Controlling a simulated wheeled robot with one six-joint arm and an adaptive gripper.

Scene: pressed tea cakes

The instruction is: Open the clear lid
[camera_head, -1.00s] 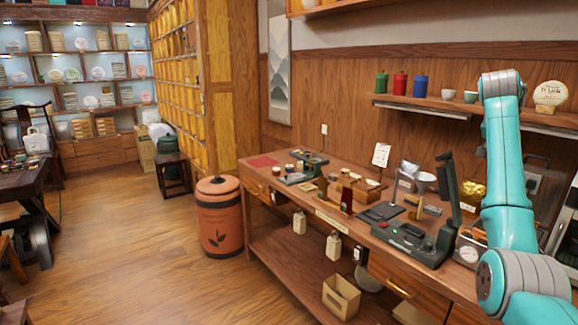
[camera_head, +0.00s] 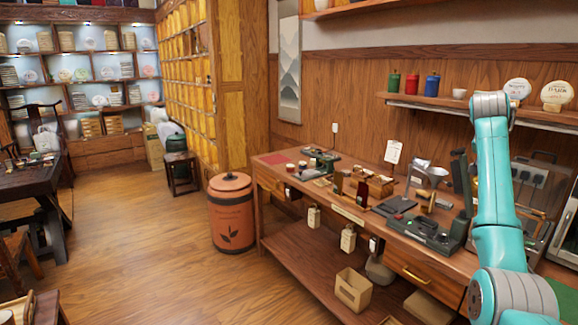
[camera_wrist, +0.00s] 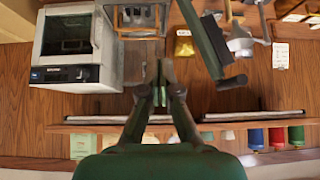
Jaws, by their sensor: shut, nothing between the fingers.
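A clear-fronted case (camera_head: 528,184) with a dark handle on top stands on the counter at the right in the head view. My arm covers its left part. A clear, metal-framed case (camera_wrist: 139,20) at the top of the wrist view appears to be the same one. Which panel is the clear lid cannot be told for sure. My gripper (camera_wrist: 160,88) is shut and empty, over the back of the counter near the wall. It appears apart from the case. In the head view my gripper is hidden or out of frame.
A white machine (camera_wrist: 70,46) stands beside the case. A gold pouch (camera_wrist: 184,45) and a dark green lever arm (camera_wrist: 207,40) are on its other side. The wall shelf (camera_head: 455,103) carries canisters and round discs.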

